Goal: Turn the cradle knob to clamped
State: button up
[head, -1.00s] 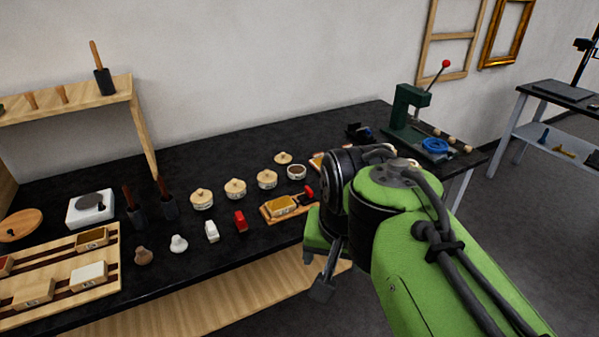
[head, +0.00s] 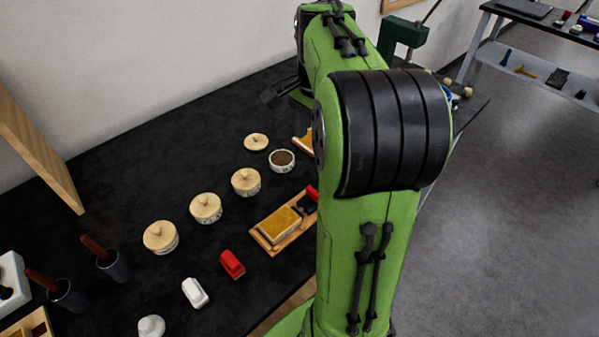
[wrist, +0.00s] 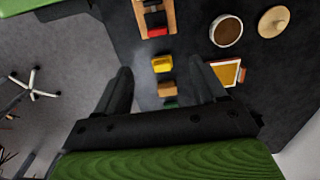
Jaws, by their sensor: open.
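No part in view is clearly marked as the cradle knob. A wooden base (head: 263,243) with a gold block (head: 281,224) on it carries a red-and-black part (head: 312,193) at its right end, which may be the knob; its setting cannot be read. This base also shows at the top of the wrist view (wrist: 139,13). My gripper (wrist: 162,80) is open and empty above the table, with a yellow block (wrist: 162,63) and a brown block between or beyond its fingers in the picture. In the head view, my arm hides most of it.
Several lidded jars (head: 206,208), an open jar with brown contents (head: 282,160) and a loose lid (head: 256,142) stand left of my arm. A gilt-faced piece (wrist: 228,73) lies beside the right finger in the wrist view. A green press (head: 402,35) stands behind.

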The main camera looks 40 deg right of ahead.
aim_at(313, 191)
jog(key=f+b, duration=0.2)
jog(key=f, duration=0.3)
jog(key=f+b, duration=0.2)
jog(key=f, duration=0.3)
jog(key=f+b, duration=0.2)
jog(key=f, duration=0.3)
jog(key=shift+s+a+f, duration=0.1)
jog(key=shift+s+f, duration=0.15)
jog(key=shift+s, duration=0.05)
jog(key=shift+r, duration=0.1)
jog(key=c, duration=1.1)
